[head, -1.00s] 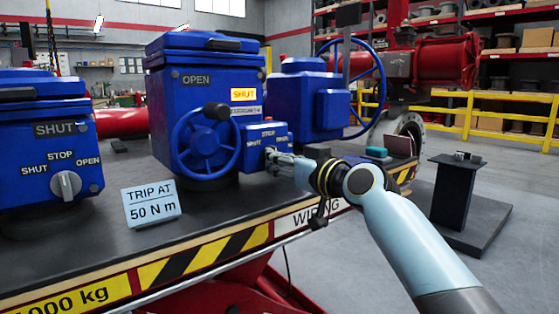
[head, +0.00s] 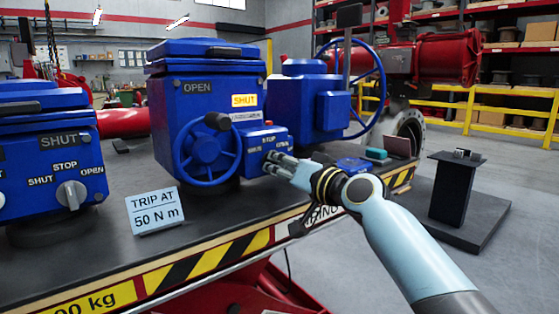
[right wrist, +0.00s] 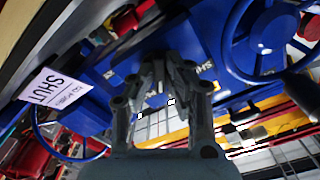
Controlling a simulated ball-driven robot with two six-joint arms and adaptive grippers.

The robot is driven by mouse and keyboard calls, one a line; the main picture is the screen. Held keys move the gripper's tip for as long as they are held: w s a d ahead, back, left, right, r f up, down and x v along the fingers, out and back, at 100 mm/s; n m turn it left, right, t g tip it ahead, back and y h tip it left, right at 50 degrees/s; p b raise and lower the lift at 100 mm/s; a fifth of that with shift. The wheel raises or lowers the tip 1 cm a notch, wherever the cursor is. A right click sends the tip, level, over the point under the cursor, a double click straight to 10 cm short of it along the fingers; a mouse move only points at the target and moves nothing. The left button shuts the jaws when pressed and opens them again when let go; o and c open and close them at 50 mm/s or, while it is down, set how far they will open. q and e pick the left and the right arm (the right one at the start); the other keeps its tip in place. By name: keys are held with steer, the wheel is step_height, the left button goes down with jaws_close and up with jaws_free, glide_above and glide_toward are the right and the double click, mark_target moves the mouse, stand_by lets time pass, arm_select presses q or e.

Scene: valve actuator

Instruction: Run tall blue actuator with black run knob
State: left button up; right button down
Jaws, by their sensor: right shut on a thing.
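The tall blue actuator (head: 200,125) stands mid-table with a blue handwheel (head: 207,155), an OPEN label and a lit yellow SHUT window (head: 244,100). Its small control box (head: 262,139) at the right front carries a red button and STOP, SHUT and OPEN marks. My right gripper (head: 272,160) is at the front of this box, shut on the black run knob, which its fingers hide. In the right wrist view the fingertips (right wrist: 158,84) meet against the blue box, between white labels; the knob's pointing cannot be told. My left gripper is not in view.
Another blue actuator (head: 45,150) with a grey selector knob (head: 71,194) stands at the left. A "TRIP AT 50 N m" card (head: 155,210) stands in front. A third blue unit with a large wheel (head: 368,75) is behind right. A black pedestal (head: 453,188) stands beyond the table's right end.

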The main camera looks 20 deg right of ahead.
steer(key=shift+m+p, duration=0.45)
steer(key=shift+m, duration=0.85)
steer(key=c, duration=1.3)
jaws_free()
steer(key=shift+c, duration=0.2)
steer(key=v, duration=1.2)
